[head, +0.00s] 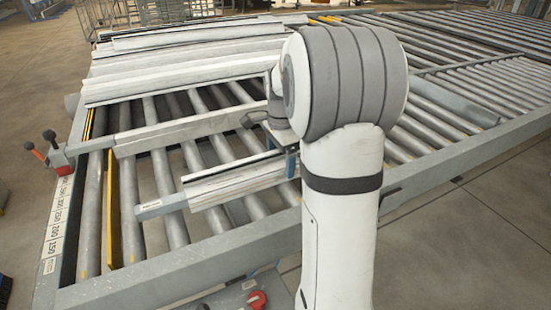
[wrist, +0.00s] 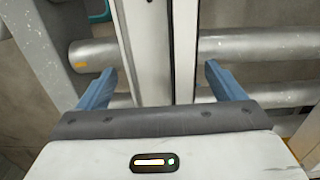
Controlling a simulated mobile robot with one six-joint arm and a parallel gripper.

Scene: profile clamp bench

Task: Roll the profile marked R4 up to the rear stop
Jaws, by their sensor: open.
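A pale profile with a dark groove (head: 235,186) lies across the rollers, left of my arm in the head view. A grey end piece with a small label (head: 160,207) extends from its left end; I cannot read the marking. In the wrist view, the profile (wrist: 147,45) runs between the two blue fingers of my gripper (wrist: 160,73), with a gap on each side. My gripper is open. In the head view, my arm hides most of it and the profile's right end. A lighter crossbar (head: 190,130) lies farther back; I cannot tell whether it is the rear stop.
Several long pale profiles (head: 185,70) lie side by side at the back of the roller bench. A grey frame rail (head: 180,268) borders the front. A yellow strip (head: 113,215), a numbered scale (head: 55,232) and levers (head: 45,145) are at the left. Bare rollers lie between the crossbar and profile.

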